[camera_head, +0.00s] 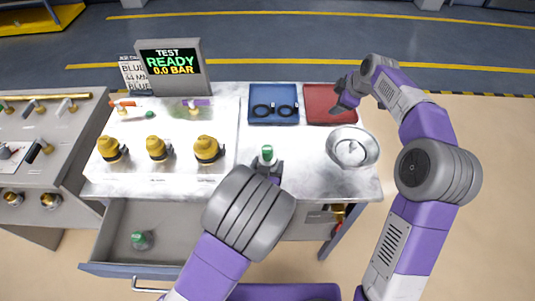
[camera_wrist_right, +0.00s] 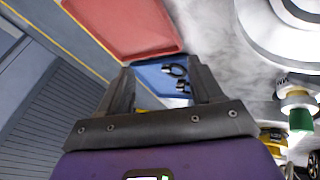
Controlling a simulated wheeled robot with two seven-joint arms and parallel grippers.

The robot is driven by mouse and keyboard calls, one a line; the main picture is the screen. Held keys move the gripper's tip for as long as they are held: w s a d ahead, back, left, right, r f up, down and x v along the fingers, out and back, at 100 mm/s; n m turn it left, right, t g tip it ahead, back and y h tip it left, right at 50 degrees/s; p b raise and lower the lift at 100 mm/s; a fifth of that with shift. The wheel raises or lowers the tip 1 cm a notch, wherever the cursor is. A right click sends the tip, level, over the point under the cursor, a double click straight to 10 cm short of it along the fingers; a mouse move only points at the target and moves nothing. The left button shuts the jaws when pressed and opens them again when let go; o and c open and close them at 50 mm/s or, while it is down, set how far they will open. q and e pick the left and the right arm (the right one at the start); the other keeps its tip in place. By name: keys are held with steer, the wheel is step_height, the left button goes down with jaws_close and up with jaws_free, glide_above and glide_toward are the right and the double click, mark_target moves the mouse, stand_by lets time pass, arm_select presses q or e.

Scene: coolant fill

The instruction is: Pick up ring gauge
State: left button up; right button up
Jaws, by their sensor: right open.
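Two dark ring gauges lie side by side in the blue tray (camera_head: 251,118) at the back of the table, the left ring (camera_head: 262,110) and the right ring (camera_head: 285,110). In the right wrist view a ring (camera_wrist_right: 177,70) shows in the tray, seen between the fingers, with the other partly hidden by a finger. My right gripper (camera_head: 342,100) is open and empty, over the front of the red tray, right of the rings. It also shows in the right wrist view (camera_wrist_right: 160,78). My left gripper (camera_head: 267,168) is at a green-capped bottle (camera_head: 267,153); its finger closure is unclear.
The red tray (camera_head: 318,93) stands right of the blue one. A round metal bowl (camera_head: 368,145) stands front right. A white block with several yellow-capped fittings (camera_head: 157,149) and a test display (camera_head: 172,66) stand left. An open drawer (camera_head: 180,225) sticks out below.

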steer(key=s+a+r+n+g, duration=0.2)
steer(key=s+a+n, duration=0.25)
steer(key=a, duration=0.35)
steer(key=s+a+r+n+g, duration=0.2)
steer(key=s+a+n, duration=0.25)
steer(key=a, duration=0.25)
step_height(320, 180, up, 2)
steer(key=n+g+h, duration=0.2)
steer(key=n+h, duration=0.1)
steer(key=n, duration=0.4)
glide_above(267, 149)
steer(key=f, duration=0.5)
steer(key=shift+s+d, duration=0.15)
steer(key=shift+d, duration=0.1)
steer(key=shift+a+f, duration=0.15)
steer(key=shift+f, duration=1.4)
steer(key=shift+a+f, duration=0.1)
steer(key=shift+f, duration=1.45)
steer(key=c, duration=1.2)
steer(key=shift+r, duration=7.05)
